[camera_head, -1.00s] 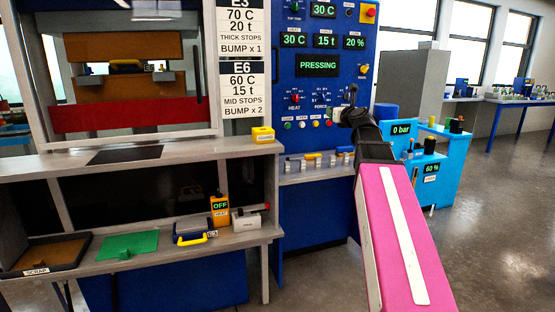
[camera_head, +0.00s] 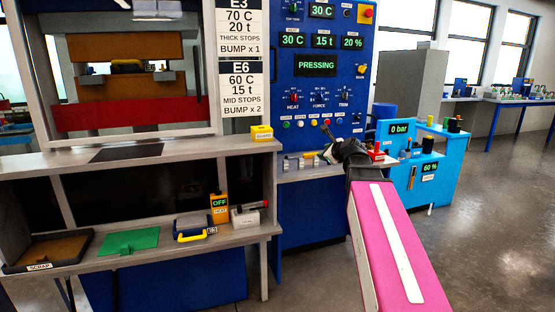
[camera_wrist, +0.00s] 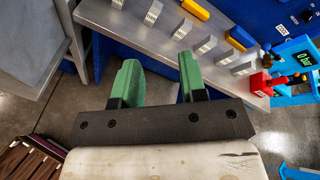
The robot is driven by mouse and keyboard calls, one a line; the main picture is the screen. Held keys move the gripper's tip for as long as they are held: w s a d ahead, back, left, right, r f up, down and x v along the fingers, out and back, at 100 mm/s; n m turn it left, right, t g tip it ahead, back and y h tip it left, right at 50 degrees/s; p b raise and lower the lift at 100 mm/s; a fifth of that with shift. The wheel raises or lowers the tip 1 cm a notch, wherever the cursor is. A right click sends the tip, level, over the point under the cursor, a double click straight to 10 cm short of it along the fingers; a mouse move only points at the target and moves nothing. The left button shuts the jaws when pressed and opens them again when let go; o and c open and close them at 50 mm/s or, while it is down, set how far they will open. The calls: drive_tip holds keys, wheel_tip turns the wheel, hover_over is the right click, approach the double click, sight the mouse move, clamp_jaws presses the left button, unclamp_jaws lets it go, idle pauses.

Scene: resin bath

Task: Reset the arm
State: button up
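My arm's pink link reaches forward in the head view, and my gripper (camera_head: 328,146) is at its far end in front of the control panel's lower edge, small and partly hidden by the wrist. In the wrist view my gripper (camera_wrist: 158,75) shows two green fingers standing well apart with nothing between them. They are over or just short of the grey ledge (camera_wrist: 150,40) below the panel. The blue control panel (camera_head: 290,90) reads PRESSING, with 30 C, 15 t and 20 % above.
Several small blocks stand along the ledge. A blue cabinet (camera_head: 435,178) reading 0 bar and 60 % stands right of my arm. A shelf (camera_head: 240,238) at left holds a scrap tray (camera_head: 80,262), green sheet (camera_head: 130,241) and orange OFF box (camera_head: 219,208). Open floor lies at right.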

drive_tip(key=s+a+f+n+g+h, duration=0.1)
drive_tip(key=s+f+n+g, duration=0.45)
drive_tip(key=f, duration=0.65)
drive_tip(key=s+a+f+n+g+h, duration=0.1)
drive_tip(key=s+f+n+g, duration=0.1)
drive_tip(key=s+f+n, duration=0.8)
drive_tip(key=s+d+f+n+g+h, duration=0.1)
drive_tip(key=s+f+n, duration=0.3)
drive_tip(key=f, duration=0.4)
drive_tip(key=s+f+n+g+h, duration=0.2)
drive_tip(key=s+f+n+g, duration=0.2)
drive_tip(key=f, duration=0.4)
drive_tip(key=shift+s+d+f, duration=0.2)
drive_tip(key=shift+s+d, duration=0.15)
drive_tip(key=shift+s, duration=0.35)
drive_tip(key=shift+d, duration=0.1)
